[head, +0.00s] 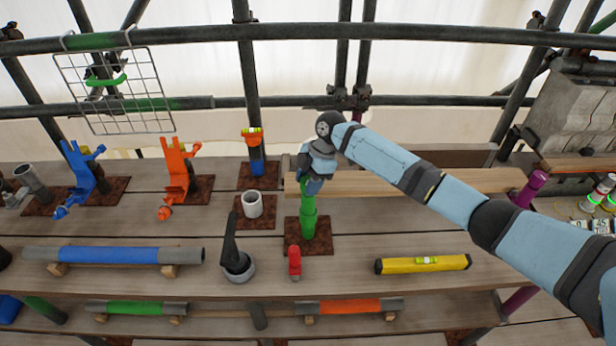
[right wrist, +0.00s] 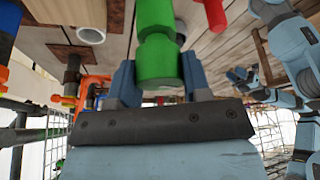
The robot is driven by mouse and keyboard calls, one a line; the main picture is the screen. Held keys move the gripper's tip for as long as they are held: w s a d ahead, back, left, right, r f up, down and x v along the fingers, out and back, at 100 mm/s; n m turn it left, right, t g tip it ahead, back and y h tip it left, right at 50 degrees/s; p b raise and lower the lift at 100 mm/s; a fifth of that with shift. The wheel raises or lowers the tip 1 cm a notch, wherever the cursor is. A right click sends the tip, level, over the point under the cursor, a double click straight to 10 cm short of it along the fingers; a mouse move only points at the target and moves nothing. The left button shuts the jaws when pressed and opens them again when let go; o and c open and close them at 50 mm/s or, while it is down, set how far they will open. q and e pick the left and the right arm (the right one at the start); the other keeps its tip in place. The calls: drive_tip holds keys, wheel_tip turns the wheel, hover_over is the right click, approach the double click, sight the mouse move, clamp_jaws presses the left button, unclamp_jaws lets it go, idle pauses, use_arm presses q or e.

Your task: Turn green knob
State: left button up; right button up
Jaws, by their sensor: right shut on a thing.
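The green knob (head: 308,218) is a stepped upright green post on a rusty square plate, near the middle of the bench in the head view. My right gripper (head: 311,184) comes in from the right and is shut on its upper end. In the right wrist view the green knob (right wrist: 158,58) sits between the two blue fingers of my right gripper (right wrist: 158,85). The fingers hide part of its top. My left gripper is not in the head view; a small blue gripper-like shape (right wrist: 243,77) shows in the right wrist view, too small to read.
A red knob (head: 294,263) stands just in front. A grey cup with a black handle (head: 237,262) and a white cup (head: 252,205) are to the left. A yellow level (head: 423,264) lies to the right. A wooden beam (head: 470,181) lies behind, under my right arm.

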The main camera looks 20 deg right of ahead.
drive_tip(key=m+t+p, duration=0.1)
drive_tip(key=m, duration=0.2)
drive_tip(key=shift+r+m, duration=0.1)
drive_tip(key=shift+m, duration=0.3)
drive_tip(key=m+t, duration=0.1)
drive_tip(key=m, duration=0.2)
drive_tip(key=shift+m+t, duration=0.3)
drive_tip(key=shift+t, duration=0.1)
drive_tip(key=m+t+h, duration=0.1)
drive_tip(key=m, duration=0.3)
drive_tip(key=shift+m, duration=0.3)
drive_tip(key=m+t+h, duration=0.1)
drive_tip(key=m+h, duration=0.1)
drive_tip(key=m, duration=0.4)
drive_tip(key=m+h, duration=0.1)
drive_tip(key=m, duration=0.2)
drive_tip(key=shift+t+h, duration=0.3)
drive_tip(key=m+h, duration=0.1)
drive_tip(key=m, duration=0.2)
drive_tip(key=shift+m, duration=0.3)
drive_tip(key=m+g+h, duration=0.1)
drive_tip(key=m, duration=0.3)
drive_tip(key=shift+a+h, duration=0.1)
drive_tip(key=shift+h, duration=0.3)
drive_tip(key=shift+m+g+h, duration=0.5)
drive_tip(key=shift+m+g, duration=0.2)
drive_tip(key=shift+m, duration=1.2)
drive_tip(key=shift+m, duration=0.3)
